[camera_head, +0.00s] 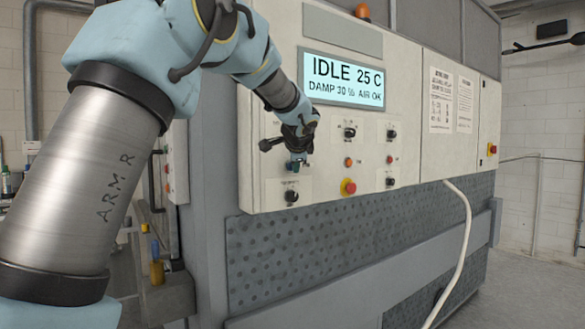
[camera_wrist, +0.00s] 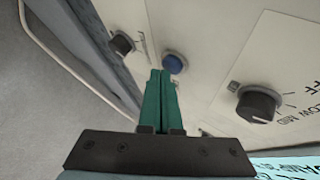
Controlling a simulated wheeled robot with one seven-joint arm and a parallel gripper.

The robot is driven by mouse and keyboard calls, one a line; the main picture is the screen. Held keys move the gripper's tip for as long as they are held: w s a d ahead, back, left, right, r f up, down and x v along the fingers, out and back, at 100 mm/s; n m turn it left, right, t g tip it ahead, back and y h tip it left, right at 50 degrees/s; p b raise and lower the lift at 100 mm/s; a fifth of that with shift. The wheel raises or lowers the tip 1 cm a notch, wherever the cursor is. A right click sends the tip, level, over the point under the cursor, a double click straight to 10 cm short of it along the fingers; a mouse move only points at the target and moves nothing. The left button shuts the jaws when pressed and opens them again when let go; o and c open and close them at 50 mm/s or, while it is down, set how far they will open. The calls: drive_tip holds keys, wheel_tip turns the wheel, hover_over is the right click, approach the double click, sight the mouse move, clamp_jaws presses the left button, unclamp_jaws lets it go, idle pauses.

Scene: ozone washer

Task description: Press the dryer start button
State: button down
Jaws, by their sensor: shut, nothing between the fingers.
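A round blue button (camera_wrist: 174,63) is set in the cream control panel, just beyond my fingertips in the wrist view. Its label cannot be read, so I cannot tell whether it is the dryer start button. My gripper (camera_wrist: 161,72) has its green fingers pressed together with nothing between them, tips pointing at the panel beside the button. Whether they touch it is unclear. In the head view my gripper (camera_head: 297,158) is at the left part of the panel (camera_head: 415,150), below the display (camera_head: 343,80), which reads IDLE 25 C, DAMP 30 %, AIR OK.
A black knob (camera_wrist: 258,104) marked LOW MID is right of my fingers, and another knob (camera_wrist: 122,43) is left. A red emergency button (camera_head: 348,187) and small orange buttons (camera_head: 348,162) are to the right. A white hose (camera_head: 462,245) hangs below the panel.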

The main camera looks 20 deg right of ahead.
drive_tip(key=shift+w, duration=0.4)
drive_tip(key=shift+s, duration=0.1)
idle(0.5)
drive_tip(key=shift+s+d+b, duration=0.1)
drive_tip(key=shift+s+b, duration=0.45)
drive_tip(key=shift+s, duration=0.3)
drive_tip(key=shift+s+d+b, duration=0.25)
drive_tip(key=shift+s+b, duration=0.6)
drive_tip(key=shift+s, duration=0.4)
drive_tip(key=shift+s+d+b, duration=0.2)
drive_tip(key=shift+s+b, duration=0.65)
drive_tip(key=shift+s, duration=0.35)
